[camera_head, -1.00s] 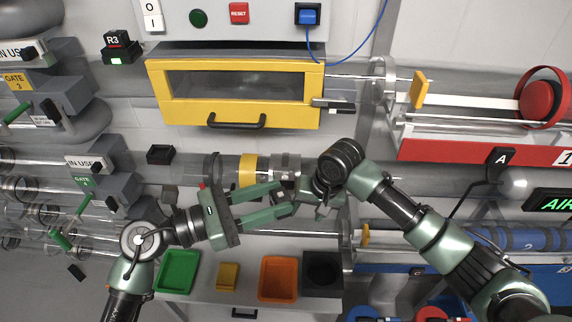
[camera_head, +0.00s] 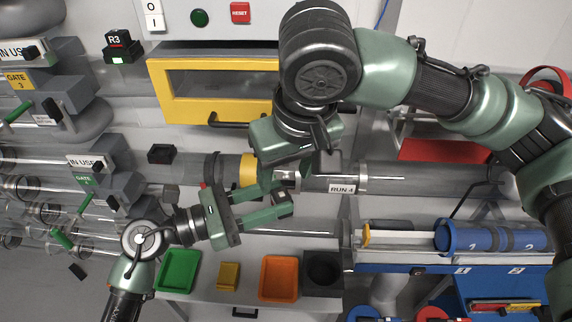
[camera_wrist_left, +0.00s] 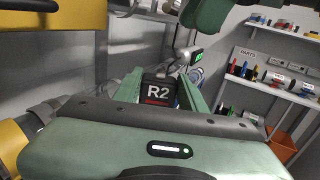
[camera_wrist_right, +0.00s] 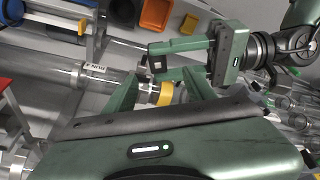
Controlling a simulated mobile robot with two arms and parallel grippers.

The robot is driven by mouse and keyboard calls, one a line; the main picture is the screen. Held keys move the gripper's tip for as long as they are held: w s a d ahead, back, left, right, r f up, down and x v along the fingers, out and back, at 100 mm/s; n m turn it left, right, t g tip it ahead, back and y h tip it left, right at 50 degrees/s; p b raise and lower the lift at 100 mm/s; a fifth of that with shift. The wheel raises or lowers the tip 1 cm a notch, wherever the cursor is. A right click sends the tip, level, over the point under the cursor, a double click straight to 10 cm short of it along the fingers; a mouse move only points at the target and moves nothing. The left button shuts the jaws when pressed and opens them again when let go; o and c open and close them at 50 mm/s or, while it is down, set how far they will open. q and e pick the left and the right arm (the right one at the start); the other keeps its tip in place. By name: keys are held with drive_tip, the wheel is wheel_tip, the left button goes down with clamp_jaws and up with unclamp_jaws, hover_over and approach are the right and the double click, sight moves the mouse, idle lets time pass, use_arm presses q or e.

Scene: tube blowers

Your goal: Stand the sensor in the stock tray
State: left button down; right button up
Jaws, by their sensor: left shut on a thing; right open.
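My left gripper (camera_head: 284,202) is shut on a black block marked R2 (camera_wrist_left: 157,92), apparently the sensor. It holds the block above the counter, in front of the pipes. My right gripper (camera_wrist_right: 163,92) is open, with nothing seen between its fingers except pipe behind. It is close to the left fingertips, and in the head view its own wrist partly hides it. A green tray (camera_head: 180,270), an orange tray (camera_head: 278,277) and a small yellow piece (camera_head: 228,275) are on the counter below. No label shows which is the stock tray.
A black box with a round hole (camera_head: 322,270) stands right of the orange tray. A yellow-framed drawer (camera_head: 185,112) with a black handle is above the left gripper. Clear pipes and grey gate boxes (camera_head: 88,170) crowd the left; a blue rack (camera_head: 400,267) is at the right.

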sight(279, 197)
drive_tip(key=x, duration=1)
drive_tip(key=shift+w+f, duration=0.1)
drive_tip(key=shift+f, duration=0.2)
drive_tip(key=shift+c, duration=0.3)
drive_tip(key=shift+a, duration=0.1)
clamp_jaws()
use_arm(q)
drive_tip(key=c, duration=0.7)
unclamp_jaws()
